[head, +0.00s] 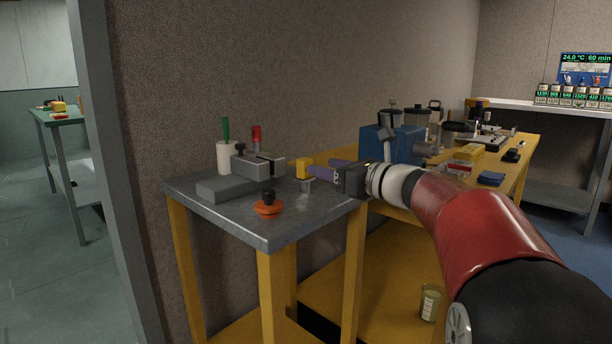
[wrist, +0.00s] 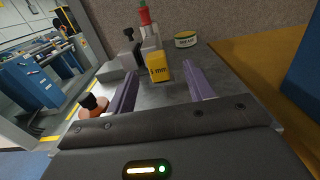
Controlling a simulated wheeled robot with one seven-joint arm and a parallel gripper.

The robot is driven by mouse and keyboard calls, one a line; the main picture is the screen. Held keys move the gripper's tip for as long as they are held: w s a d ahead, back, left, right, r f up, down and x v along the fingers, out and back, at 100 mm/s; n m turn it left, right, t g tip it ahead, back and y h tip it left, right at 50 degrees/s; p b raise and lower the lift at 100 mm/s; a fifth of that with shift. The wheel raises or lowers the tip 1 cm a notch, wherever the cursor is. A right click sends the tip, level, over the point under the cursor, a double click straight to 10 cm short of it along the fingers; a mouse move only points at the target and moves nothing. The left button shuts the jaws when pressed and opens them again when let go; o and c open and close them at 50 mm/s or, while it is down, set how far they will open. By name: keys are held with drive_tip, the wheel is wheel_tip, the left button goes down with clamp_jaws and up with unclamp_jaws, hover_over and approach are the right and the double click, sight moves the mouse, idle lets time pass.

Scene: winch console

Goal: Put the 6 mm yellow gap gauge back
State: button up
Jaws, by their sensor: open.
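The yellow gap gauge (wrist: 160,72) is a small upright block with an "mm" label; its digit is too small to read surely. It stands over the grey metal table, between the two purple fingers of my gripper (wrist: 160,80), with gaps on both sides. In the head view the yellow gauge (head: 304,168) is just left of my gripper (head: 323,169), above a small grey piece (head: 307,185). Whether that piece is part of it or a stand, I cannot tell. My gripper is open and holds nothing.
On the grey table (head: 225,208) are a grey clamp-like block (head: 258,165), a low grey block (head: 228,188), an orange disc with a black knob (head: 268,207) and a white cup (head: 227,157). A blue machine (head: 385,145) stands behind my wrist.

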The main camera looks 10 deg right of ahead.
sight(309, 163)
drive_tip(key=x, duration=0.5)
drive_tip(key=shift+a, duration=0.35)
drive_tip(key=shift+c, duration=0.3)
clamp_jaws()
